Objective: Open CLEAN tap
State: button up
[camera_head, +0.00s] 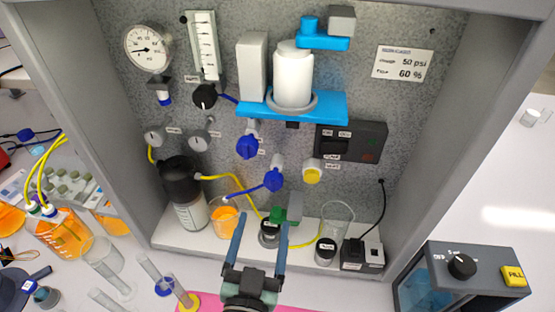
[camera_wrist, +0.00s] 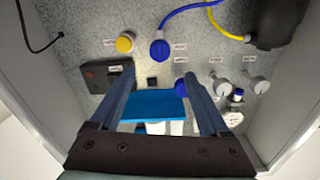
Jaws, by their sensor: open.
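My gripper (camera_head: 261,224) is open and empty, its two blue fingers pointing up at the rig's back panel from the front. Several taps sit on the panel: an upper blue tap (camera_head: 247,146), a lower blue tap (camera_head: 273,180) with a blue tube, a yellow tap (camera_head: 312,174), and two grey knobs (camera_head: 154,136) (camera_head: 199,140) at left. Small labels stand beside them, too small to read, so I cannot tell which is CLEAN. In the wrist view the panel appears upside down, with the yellow tap (camera_wrist: 125,42) and lower blue tap (camera_wrist: 160,48) beyond the fingertips.
A blue shelf (camera_head: 340,108) with a white vessel (camera_head: 293,78) juts out above the taps. Beakers and a dark-topped bottle (camera_head: 190,212) stand on the white base. Grey side walls (camera_head: 70,110) bound the rig. A dark switch box (camera_head: 352,143) is at right.

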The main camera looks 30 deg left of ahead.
aim_at(272, 187)
jog(key=p+x, duration=0.3)
jog(key=x, duration=0.9)
jog(key=shift+w+a+p, duration=0.1)
jog(key=shift+w+p, duration=0.2)
jog(key=shift+p, duration=0.1)
jog(key=shift+f, duration=0.1)
grip_shut()
